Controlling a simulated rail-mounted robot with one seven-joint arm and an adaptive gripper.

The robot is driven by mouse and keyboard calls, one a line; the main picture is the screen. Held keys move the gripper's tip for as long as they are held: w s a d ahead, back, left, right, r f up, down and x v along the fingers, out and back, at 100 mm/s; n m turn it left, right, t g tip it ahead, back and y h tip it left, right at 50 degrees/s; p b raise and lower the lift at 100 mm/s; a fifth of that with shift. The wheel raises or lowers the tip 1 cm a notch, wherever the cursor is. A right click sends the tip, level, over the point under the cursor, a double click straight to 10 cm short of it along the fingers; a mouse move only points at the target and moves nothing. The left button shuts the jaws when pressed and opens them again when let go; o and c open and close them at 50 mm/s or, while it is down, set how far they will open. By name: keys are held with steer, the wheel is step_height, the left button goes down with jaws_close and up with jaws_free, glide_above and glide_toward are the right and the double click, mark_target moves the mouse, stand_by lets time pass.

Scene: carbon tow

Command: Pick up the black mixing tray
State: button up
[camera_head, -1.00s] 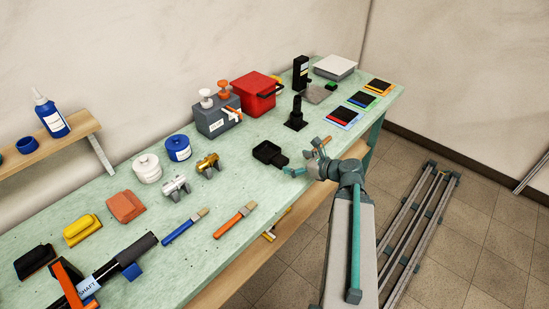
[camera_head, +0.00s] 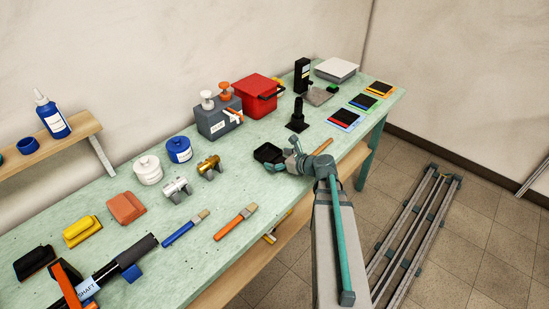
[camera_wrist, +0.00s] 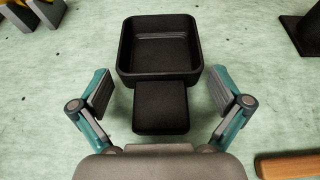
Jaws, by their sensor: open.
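The black mixing tray (camera_wrist: 159,45) is a square open box with a flat block-like handle (camera_wrist: 160,108) on its near side. It lies on the green table and also shows in the head view (camera_head: 267,153), partly hidden behind my gripper. My gripper (camera_wrist: 160,95) is open in the wrist view, with one finger on each side of the handle. There is a clear gap between each finger and the handle. The tray's box lies beyond the fingertips. In the head view my gripper (camera_head: 287,159) is at the tray's right side.
Gold (camera_head: 209,167) and silver (camera_head: 176,188) fittings stand left of the tray. A black stand (camera_head: 297,118) is behind it, and a wooden-handled tool (camera_head: 323,146) lies to the right. Brushes (camera_head: 236,221) lie nearer the front. The table around the tray is mostly clear.

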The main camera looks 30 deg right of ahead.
steer(key=shift+w, duration=0.2)
steer(key=shift+c, duration=0.2)
steer(key=c, duration=0.9)
steer(key=shift+o, duration=0.2)
steer(key=shift+r, duration=0.15)
